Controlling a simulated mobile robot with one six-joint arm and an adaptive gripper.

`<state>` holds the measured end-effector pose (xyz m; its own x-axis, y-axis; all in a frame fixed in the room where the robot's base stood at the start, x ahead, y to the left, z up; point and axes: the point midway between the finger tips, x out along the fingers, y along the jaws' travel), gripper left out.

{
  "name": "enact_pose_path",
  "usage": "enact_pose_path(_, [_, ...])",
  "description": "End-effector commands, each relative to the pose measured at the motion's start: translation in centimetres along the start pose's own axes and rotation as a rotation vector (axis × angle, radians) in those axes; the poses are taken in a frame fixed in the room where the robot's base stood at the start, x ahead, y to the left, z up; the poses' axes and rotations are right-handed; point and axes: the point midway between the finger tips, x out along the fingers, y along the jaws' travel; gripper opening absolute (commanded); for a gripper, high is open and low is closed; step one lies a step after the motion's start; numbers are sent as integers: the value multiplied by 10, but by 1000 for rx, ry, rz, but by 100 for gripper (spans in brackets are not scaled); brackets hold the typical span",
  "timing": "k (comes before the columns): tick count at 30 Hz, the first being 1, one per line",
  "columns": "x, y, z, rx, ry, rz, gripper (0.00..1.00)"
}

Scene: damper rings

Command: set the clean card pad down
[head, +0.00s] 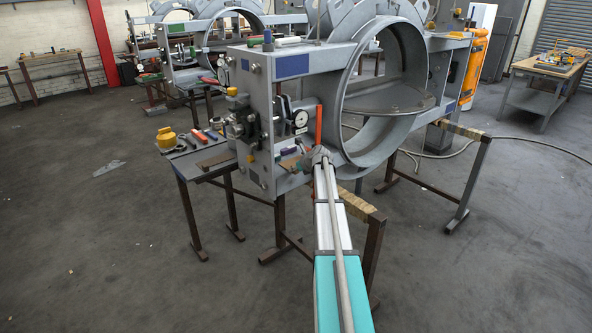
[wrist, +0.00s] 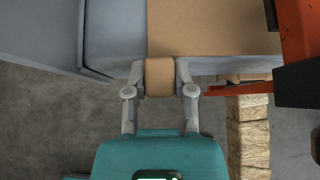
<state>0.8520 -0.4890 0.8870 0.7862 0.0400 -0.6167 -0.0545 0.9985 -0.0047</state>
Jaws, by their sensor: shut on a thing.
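My gripper (wrist: 160,78) is shut on a small tan, rounded piece of card, which I take to be the card pad (wrist: 159,80). A larger flat tan card surface (wrist: 215,28) lies just beyond the fingertips in the wrist view. I cannot tell whether the held piece is joined to it or only touches it. In the head view my gripper (head: 318,156) is at the near side of the grey damper frame, below the big ring. A brownish patch (head: 291,163) shows just left of it. The pad's underside is hidden.
An orange-red upright part (wrist: 298,28) stands close right of the card; it also shows in the head view (head: 318,125). Grey frame metal (wrist: 114,30) is on the left. A dial gauge (head: 300,118) is nearby. A trestle with a wrapped top (wrist: 248,130) stands below. A tool bench (head: 190,160) is left.

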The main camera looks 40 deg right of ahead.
Motion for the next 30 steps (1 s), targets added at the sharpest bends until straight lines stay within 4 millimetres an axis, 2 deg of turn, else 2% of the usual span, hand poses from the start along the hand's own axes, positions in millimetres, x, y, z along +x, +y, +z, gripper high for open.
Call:
enact_pose_path(6, [0, 0, 0, 0, 0, 0, 0])
enact_pose_path(7, [0, 0, 0, 0, 0, 0, 35])
enact_pose_path(13, [0, 0, 0, 0, 0, 0, 72])
enact_pose_path(30, [-4, 0, 0, 0, 0, 0, 73])
